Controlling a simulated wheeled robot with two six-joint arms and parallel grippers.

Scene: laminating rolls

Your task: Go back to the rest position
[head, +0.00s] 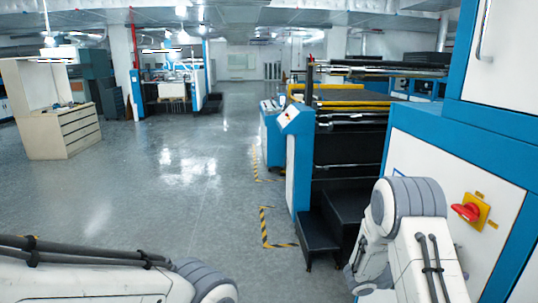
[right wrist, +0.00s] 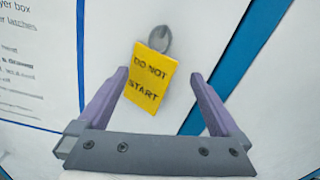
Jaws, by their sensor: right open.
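My right gripper (right wrist: 160,75) is open in the right wrist view, its two purple fingers apart and pointing at a white panel. A yellow tag (right wrist: 150,80) reading "DO NOT START" hangs from a grey hook (right wrist: 160,38) on that panel. The tag shows between the two fingers; I cannot tell how far it is from them, but nothing is pinched. In the head view my right arm (head: 405,230) reaches in at the lower right, in front of the machine, with its gripper hidden. My left arm (head: 90,275) lies across the lower left; its gripper is out of view.
A blue and white machine cabinet (head: 455,165) with a red rotary switch (head: 468,211) on a yellow plate stands close to my right arm. A black step (head: 315,238) is beside it. The grey floor (head: 170,200) is clear ahead and left. A beige drawer cabinet (head: 72,130) stands further left.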

